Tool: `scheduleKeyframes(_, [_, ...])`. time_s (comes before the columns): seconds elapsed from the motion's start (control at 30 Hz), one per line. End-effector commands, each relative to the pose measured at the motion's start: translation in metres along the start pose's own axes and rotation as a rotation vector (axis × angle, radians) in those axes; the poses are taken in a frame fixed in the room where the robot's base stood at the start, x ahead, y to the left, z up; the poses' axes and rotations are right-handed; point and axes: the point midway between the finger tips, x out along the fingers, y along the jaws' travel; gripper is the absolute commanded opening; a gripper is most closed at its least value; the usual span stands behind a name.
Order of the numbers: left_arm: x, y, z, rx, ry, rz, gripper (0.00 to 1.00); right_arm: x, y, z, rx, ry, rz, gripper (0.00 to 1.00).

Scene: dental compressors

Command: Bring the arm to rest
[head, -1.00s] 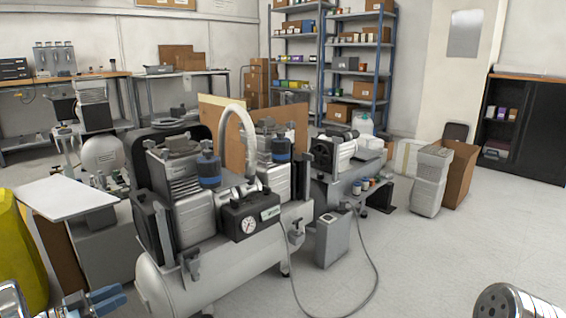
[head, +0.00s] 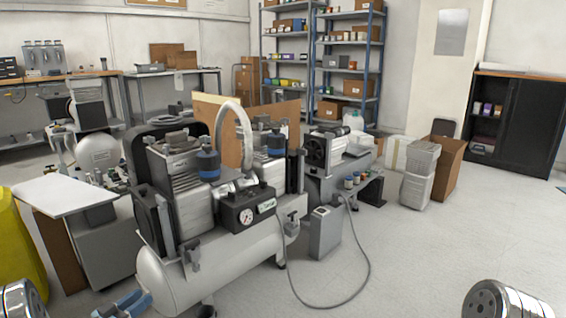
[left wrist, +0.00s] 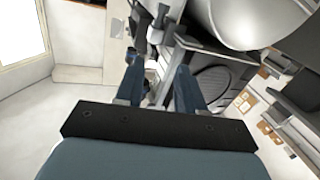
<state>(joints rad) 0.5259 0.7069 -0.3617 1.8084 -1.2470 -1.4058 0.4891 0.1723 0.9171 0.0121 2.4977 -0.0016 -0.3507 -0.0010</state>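A dental compressor (head: 215,262) stands in the middle of the head view, with a white tank, grey ribbed motor heads, a black gauge box (head: 246,211) and a pale curved hose. My left gripper (head: 128,304) shows at the bottom left edge, its blue fingers low in front of the tank's left end. In the left wrist view its two blue fingers (left wrist: 157,88) are apart with nothing held between them. Part of the white tank (left wrist: 255,18) shows beyond the fingers there. Whether the fingers touch the compressor cannot be told. My right gripper is out of view.
A white-topped cabinet (head: 62,194) and a yellow object (head: 18,248) stand at the left. A grey box (head: 325,232) with a cable sits on the floor right of the compressor. Grey bins (head: 418,175) stand farther back.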

Motion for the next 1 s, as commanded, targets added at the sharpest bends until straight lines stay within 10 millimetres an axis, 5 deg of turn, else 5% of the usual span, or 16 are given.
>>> scheduleKeyframes(0.17, [0.034, 0.030, 0.056, -0.123, -0.112, -0.147, 0.38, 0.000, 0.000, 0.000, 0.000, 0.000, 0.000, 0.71])
scheduleKeyframes(0.33, [0.047, 0.093, 0.136, -0.284, -0.356, -0.274, 0.38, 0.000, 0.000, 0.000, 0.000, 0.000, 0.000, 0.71])
scheduleKeyframes(0.5, [0.019, 0.192, 0.215, -0.442, -0.714, -0.327, 0.38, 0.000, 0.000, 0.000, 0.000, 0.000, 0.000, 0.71])
scheduleKeyframes(0.6, [-0.011, 0.247, 0.244, -0.509, -0.910, -0.324, 0.38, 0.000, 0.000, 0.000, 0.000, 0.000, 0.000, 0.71])
scheduleKeyframes(0.87, [-0.097, 0.363, 0.271, -0.625, -1.331, -0.264, 0.38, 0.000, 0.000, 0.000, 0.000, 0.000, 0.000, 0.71])
scheduleKeyframes(1.0, [-0.102, 0.372, 0.224, -0.629, -1.348, -0.262, 0.38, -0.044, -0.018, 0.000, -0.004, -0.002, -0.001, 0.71])
